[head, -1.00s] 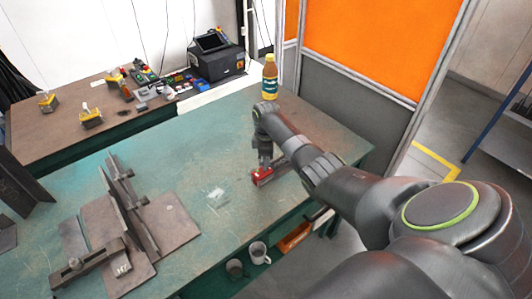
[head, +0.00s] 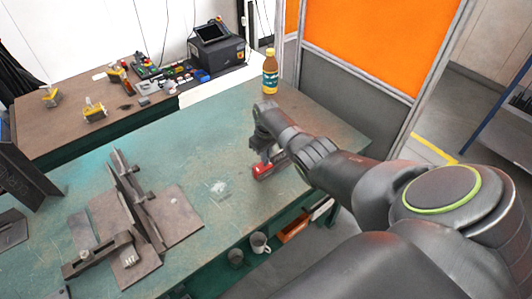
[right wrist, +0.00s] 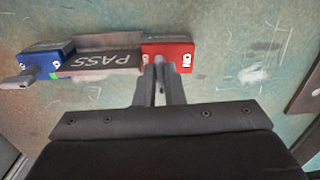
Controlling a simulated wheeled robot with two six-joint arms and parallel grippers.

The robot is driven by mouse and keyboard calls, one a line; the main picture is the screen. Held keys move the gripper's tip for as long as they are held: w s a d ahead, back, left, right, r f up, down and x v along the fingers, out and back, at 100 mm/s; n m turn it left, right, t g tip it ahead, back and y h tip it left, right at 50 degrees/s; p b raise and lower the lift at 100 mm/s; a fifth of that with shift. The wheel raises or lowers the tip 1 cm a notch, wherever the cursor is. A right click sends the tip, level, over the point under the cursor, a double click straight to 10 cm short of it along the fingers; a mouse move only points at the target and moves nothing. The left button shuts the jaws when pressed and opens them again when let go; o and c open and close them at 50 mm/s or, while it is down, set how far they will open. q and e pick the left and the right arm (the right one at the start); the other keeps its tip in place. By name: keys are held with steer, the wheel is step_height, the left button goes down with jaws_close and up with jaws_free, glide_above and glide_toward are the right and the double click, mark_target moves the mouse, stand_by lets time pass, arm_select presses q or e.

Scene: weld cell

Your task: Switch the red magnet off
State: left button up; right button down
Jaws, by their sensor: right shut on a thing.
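The red magnet (right wrist: 168,57) is a small red block with white marks on its face. In the right wrist view it sits at the right end of a dark plate (right wrist: 100,64) marked PASS. It also shows in the head view (head: 262,170), on the green table. My right gripper (right wrist: 159,78) is shut on the grey lever of the red magnet, at the block's near side; the fingers hide most of the lever. A blue magnet (right wrist: 45,60) sits at the plate's left end, with its grey lever (right wrist: 22,77) sticking out. My left gripper is not in view.
The green table (head: 190,165) has free room around the magnets. A dark metal fixture (head: 140,215) stands at its left. A bottle (head: 270,72) stands at the far edge. Two mugs (head: 259,243) sit below the front edge. A brown bench (head: 60,120) is behind.

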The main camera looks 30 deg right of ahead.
steer(key=shift+w+r+m, duration=0.1)
steer(key=shift+m, duration=0.4)
steer(key=c, duration=1.5)
jaws_free()
steer(key=shift+r, duration=0.5)
step_height(320, 180, up, 5)
steer(key=shift+p, duration=0.55)
step_height(320, 180, up, 11)
steer(key=shift+d+r+b, duration=0.1)
steer(key=shift+r+b, duration=0.1)
steer(key=shift+b, duration=0.7)
